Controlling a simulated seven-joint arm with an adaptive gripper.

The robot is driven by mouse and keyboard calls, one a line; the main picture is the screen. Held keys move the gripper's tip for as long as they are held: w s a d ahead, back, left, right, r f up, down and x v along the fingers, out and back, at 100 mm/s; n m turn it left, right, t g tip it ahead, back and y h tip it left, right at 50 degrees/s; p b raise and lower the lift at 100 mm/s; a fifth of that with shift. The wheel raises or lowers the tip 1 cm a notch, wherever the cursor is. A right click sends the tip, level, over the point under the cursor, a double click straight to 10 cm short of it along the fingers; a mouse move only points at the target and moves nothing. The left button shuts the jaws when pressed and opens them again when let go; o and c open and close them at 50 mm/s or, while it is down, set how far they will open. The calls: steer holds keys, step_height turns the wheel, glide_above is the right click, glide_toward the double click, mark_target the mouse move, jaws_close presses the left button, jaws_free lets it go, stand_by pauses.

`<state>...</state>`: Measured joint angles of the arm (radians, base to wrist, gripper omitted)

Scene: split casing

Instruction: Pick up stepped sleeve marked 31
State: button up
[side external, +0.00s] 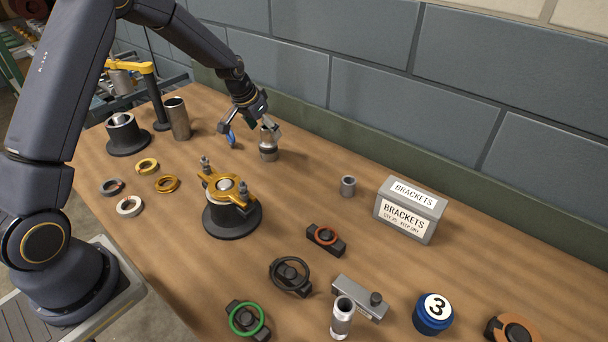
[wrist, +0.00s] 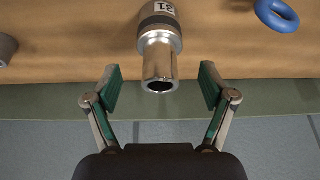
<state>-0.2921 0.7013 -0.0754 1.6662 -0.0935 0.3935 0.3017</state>
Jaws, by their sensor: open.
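The stepped sleeve (wrist: 159,45) is a shiny metal tube with a narrower open end and a wider, darker end. The wider end bears a label reading 31, upside down in the wrist view. In the side view the sleeve (side external: 268,151) stands upright on the wooden bench near the back wall. My gripper (side external: 250,122) is beside its upper part. In the wrist view my gripper (wrist: 160,76) is open, with one green-padded finger on each side of the sleeve's narrow end and gaps on both sides.
A blue ring (wrist: 277,14) lies close to the sleeve. A tall metal tube (side external: 178,119) and a black flanged bush (side external: 125,134) stand to the left. A clamped yellow fixture (side external: 230,200) is in front. A small grey sleeve (side external: 348,186) and a brackets box (side external: 410,209) are to the right.

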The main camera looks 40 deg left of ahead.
mark_target(271, 142)
steer(key=x, duration=0.6)
jaws_close()
stand_by(0.7)
steer(key=shift+r, duration=0.1)
